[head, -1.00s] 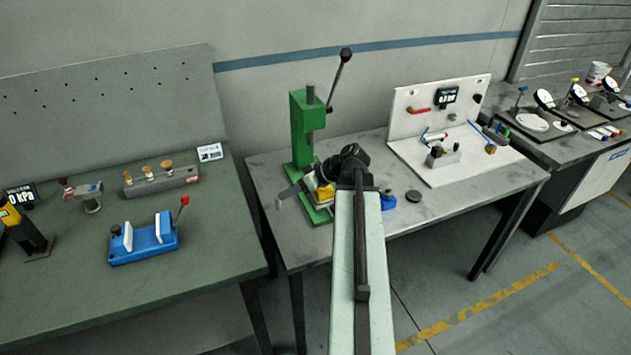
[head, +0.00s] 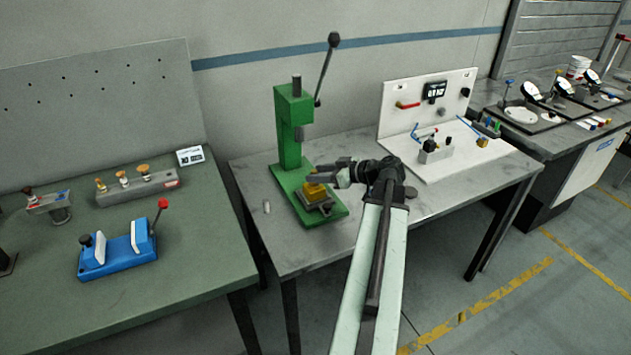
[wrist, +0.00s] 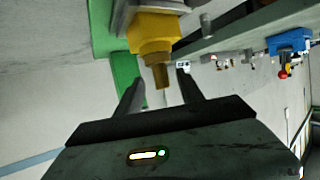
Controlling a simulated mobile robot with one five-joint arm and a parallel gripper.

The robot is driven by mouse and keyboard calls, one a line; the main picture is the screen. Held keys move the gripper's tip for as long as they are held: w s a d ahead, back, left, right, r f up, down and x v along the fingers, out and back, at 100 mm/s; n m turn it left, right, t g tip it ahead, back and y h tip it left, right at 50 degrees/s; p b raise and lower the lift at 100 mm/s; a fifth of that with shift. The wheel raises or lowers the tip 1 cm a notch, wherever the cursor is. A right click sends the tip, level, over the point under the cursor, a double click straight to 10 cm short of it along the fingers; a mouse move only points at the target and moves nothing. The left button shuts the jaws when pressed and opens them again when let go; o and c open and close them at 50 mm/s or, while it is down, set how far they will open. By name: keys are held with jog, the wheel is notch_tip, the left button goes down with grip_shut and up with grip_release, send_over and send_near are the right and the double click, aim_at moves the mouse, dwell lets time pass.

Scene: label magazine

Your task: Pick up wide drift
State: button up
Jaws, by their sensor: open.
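My gripper (head: 322,174) is open at the front of the green press (head: 295,135), close above a yellow block (head: 315,190) on the press base. In the wrist view, the yellow block (wrist: 153,32) has a brass pin (wrist: 161,75) that points into the gap between my two open fingers (wrist: 158,90). The fingers do not visibly grip it. A grey rack (head: 160,187) on the green bench holds several brass-topped pieces; the right one (head: 144,169) has the widest top. I cannot tell which piece is the wide drift.
A blue fixture (head: 120,256) with a red-knobbed lever stands on the green bench. A small pale cylinder (head: 266,207) stands on the grey table, left of the press. A white panel station (head: 470,150) is at the right. The grey table's front left is clear.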

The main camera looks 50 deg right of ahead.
jog(key=b+x, duration=0.2)
jog(key=x, duration=0.3)
jog(key=shift+s+a+f, duration=0.1)
jog(key=shift+f, duration=0.05)
grip_shut()
jog(key=shift+r+p, duration=0.65)
jog(key=shift+p, duration=0.1)
notch_tip(320, 180, up, 3)
jog(key=p, duration=0.3)
jog(key=shift+r, duration=0.2)
jog(key=s+d, duration=0.3)
jog(key=s, duration=0.4)
jog(key=s+d, duration=0.3)
jog(key=s, duration=0.5)
jog(key=shift+r+p, duration=0.25)
jog(key=shift+p, duration=0.15)
